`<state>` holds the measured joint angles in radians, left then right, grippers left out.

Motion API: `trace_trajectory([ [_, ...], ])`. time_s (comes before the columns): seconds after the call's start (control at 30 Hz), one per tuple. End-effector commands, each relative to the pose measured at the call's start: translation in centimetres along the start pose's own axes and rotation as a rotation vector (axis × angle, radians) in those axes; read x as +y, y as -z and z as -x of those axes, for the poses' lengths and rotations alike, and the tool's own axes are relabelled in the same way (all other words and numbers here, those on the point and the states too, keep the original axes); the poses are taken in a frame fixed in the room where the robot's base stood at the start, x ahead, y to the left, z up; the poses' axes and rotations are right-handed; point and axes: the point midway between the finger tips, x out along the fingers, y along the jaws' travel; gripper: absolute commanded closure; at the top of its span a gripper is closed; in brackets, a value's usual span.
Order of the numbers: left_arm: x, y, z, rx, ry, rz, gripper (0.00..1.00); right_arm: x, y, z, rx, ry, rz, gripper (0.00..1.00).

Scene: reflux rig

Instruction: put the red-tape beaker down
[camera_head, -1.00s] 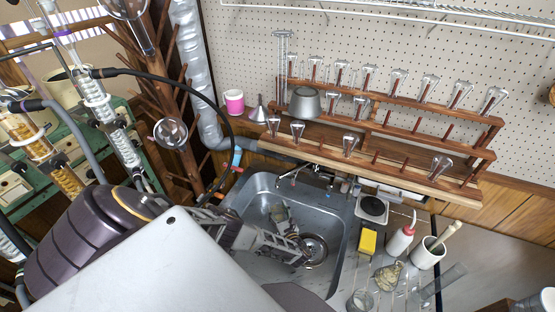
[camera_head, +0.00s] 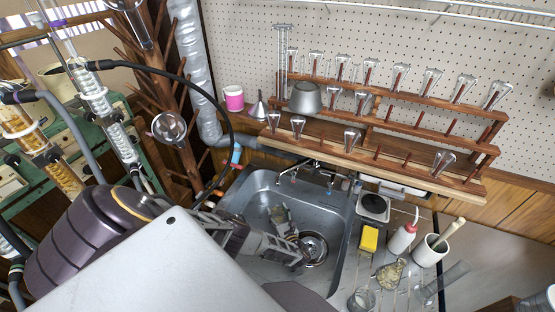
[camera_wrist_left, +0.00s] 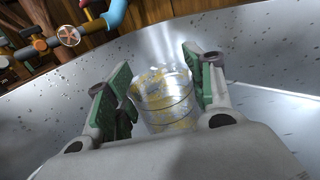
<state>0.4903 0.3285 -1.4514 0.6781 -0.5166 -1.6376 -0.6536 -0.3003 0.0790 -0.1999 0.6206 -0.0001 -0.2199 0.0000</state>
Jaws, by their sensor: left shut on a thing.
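My left gripper (camera_head: 298,250) reaches down into the steel sink (camera_head: 338,262), near the round drain (camera_head: 314,249). In the left wrist view, its two green-padded fingers (camera_wrist_left: 160,95) are shut on a clear beaker (camera_wrist_left: 165,100) with yellowish stains and dark ring lines. The beaker sits between the pads, with grey metal sink wall behind it. I see no red tape on the side facing the camera. The gripper body hides the beaker's near end, and I cannot tell whether it touches the sink floor. My right gripper is not in view.
A tap (camera_head: 312,170) stands at the sink's back edge. A yellow block (camera_head: 369,238), red-topped bottle (camera_head: 402,238), white mortar (camera_head: 430,250) and glassware crowd the counter at right. A wooden peg rack (camera_head: 400,160) holds several flasks behind. A small grey-green item (camera_head: 281,218) shows in the sink.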

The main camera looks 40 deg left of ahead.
Motion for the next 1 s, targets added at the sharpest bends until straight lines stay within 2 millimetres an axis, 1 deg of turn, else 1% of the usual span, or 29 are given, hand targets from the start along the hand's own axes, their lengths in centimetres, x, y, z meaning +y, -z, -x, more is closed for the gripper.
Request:
trace_trajectory([
  [0.03, 0.0, 0.7, 0.0, -0.002, 0.000, 0.000, 0.93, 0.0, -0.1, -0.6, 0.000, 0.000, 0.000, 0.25],
  [0.2, -0.1, 1.7, 0.0, -0.001, 0.001, -0.001, 0.93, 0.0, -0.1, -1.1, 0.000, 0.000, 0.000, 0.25],
  [0.77, 0.0, 2.1, -0.1, -0.001, 0.000, 0.000, 0.93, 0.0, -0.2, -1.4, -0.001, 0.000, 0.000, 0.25],
  [0.8, 0.0, 2.1, 0.0, -0.001, 0.000, 0.000, 0.46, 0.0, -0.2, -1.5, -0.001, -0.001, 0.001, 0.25],
  [0.97, 0.0, 2.1, 0.0, -0.001, 0.001, 0.000, 0.26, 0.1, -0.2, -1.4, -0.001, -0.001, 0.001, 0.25],
  [1.0, 0.0, 2.1, 0.0, -0.001, 0.001, 0.000, 0.26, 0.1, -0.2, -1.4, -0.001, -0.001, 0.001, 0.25],
])
